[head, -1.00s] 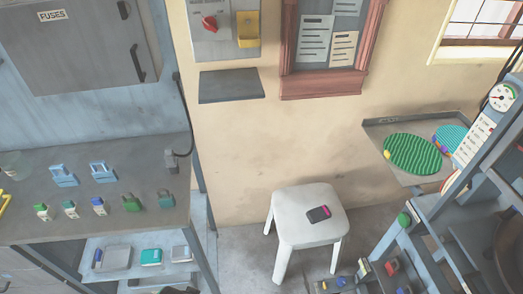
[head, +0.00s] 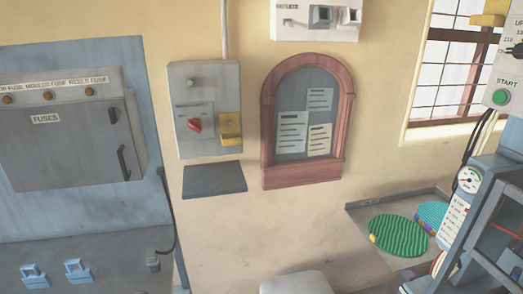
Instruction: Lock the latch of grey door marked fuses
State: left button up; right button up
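The grey door (head: 62,155) marked FUSES is the front of a box on the blue panel at the left of the head view. It looks closed. Neither of my grippers is in view.
A grey switch box (head: 206,90) with a red knob and yellow part hangs right of the door, above a small dark shelf (head: 214,180). Below the door is a workbench (head: 100,245) with two blue clips. A white stool (head: 297,284) stands lower middle.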

aim_at(113, 113)
jog(key=u, duration=1.3)
